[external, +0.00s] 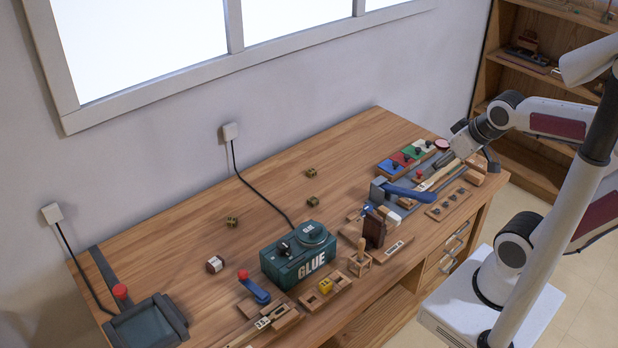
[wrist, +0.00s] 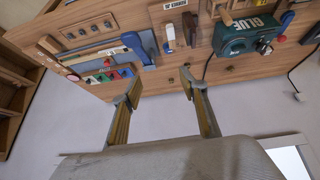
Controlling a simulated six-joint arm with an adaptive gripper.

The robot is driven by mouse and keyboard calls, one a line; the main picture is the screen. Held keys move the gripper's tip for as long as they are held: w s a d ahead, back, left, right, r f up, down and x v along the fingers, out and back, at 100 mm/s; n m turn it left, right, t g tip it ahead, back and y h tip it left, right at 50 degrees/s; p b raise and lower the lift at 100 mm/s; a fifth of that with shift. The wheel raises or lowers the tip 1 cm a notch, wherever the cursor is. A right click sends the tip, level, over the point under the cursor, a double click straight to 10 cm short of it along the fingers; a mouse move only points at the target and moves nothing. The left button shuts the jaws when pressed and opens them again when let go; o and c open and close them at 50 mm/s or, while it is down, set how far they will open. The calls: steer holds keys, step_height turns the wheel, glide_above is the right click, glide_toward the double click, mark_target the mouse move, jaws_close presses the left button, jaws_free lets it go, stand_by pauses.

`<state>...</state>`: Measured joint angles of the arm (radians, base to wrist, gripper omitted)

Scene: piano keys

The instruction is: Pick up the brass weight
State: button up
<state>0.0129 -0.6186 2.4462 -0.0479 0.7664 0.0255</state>
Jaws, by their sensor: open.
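My gripper (wrist: 160,79) is open in the wrist view, with a wide empty gap between its fingers. In the external view my wrist hangs above the back right end of the workbench. No thing is clearly marked as the brass weight. Several small brownish, brass-like pieces lie loose on the bench in the external view, including one at the back (external: 311,172), one near the middle (external: 312,201) and one to the left (external: 232,222). They are too small to tell which is the weight. My gripper is well to the right of them and touches none.
A green glue box (external: 298,262) stands near the bench's front middle. The bench (external: 265,175) is mostly clear toward the wall.

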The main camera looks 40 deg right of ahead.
steer(key=w+d+t, duration=0.2)
steer(key=w+d, duration=0.1)
steer(key=w, duration=1.1)
steer(key=n+t+y, duration=0.2)
steer(key=t+y, duration=0.1)
steer(key=t, duration=0.1)
glide_above(311, 173)
steer(key=s+d, duration=0.2)
steer(key=s, duration=0.2)
step_height(311, 173, down, 20)
steer(key=shift+s+d+f, duration=0.15)
steer(key=shift+s+d, duration=0.05)
steer(key=shift+f, duration=0.15)
steer(key=shift+f, duration=2.75)
steer(key=shift+f, duration=0.15)
